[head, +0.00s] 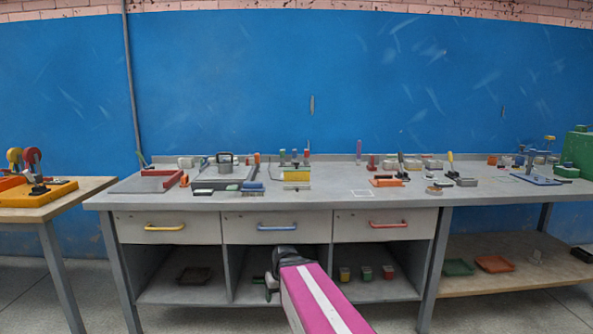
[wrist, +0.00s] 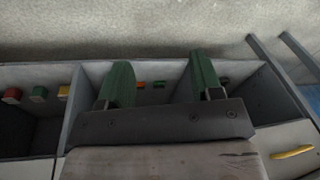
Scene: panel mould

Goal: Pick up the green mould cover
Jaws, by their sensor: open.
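My gripper (head: 271,285) is in front of the bench's open lower compartments, below the drawers. In the wrist view its two green fingers (wrist: 160,68) stand wide apart with nothing between them. Beyond them, a small green piece (wrist: 158,84) and an orange piece (wrist: 140,85) show in the middle compartment. I cannot tell whether that green piece is the mould cover. A green block (head: 366,272) stands in the right compartment between a yellow block (head: 345,274) and a red block (head: 388,272), apart from my gripper.
The grey bench (head: 335,196) carries several tools and mould parts. Drawers with yellow, blue and red handles sit above the compartments, whose upright dividers flank my gripper. A green tray (head: 458,267) and an orange tray (head: 495,263) lie on the right table's shelf. The floor in front is clear.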

